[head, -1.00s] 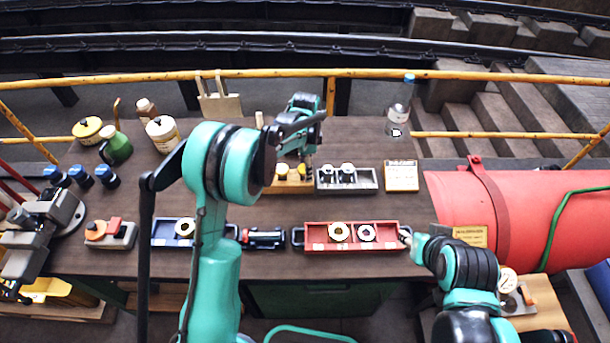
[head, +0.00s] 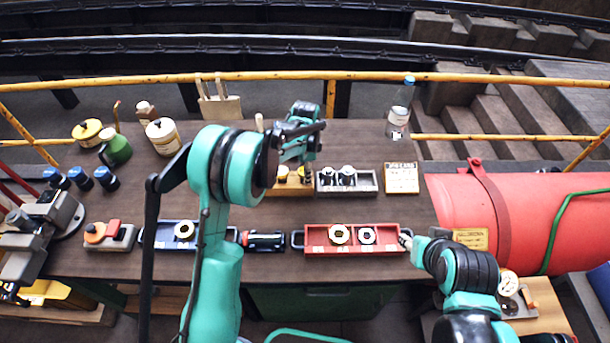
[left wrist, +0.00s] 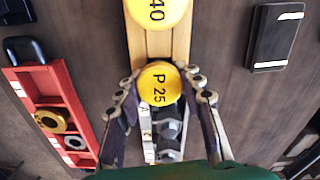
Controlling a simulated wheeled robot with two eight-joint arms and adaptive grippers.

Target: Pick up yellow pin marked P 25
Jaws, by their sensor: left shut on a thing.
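The yellow pin marked P 25 (left wrist: 158,84) shows its round top between the fingers of my left gripper (left wrist: 160,102) in the left wrist view. The fingers are shut on it from both sides. It is at the end of the wooden block (left wrist: 158,44), beside another yellow pin marked 40 (left wrist: 156,10). In the head view my left gripper (head: 306,170) is at the block's right end and largely hides the pin. My right gripper (head: 406,240) is by the right end of the red tray (head: 318,248); its fingers are too small to read.
A grey holder (head: 362,187) with metal hex pieces stands close to the right of the block. A blue tray (head: 160,243) and a dark cylinder (head: 265,242) lie along the front.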

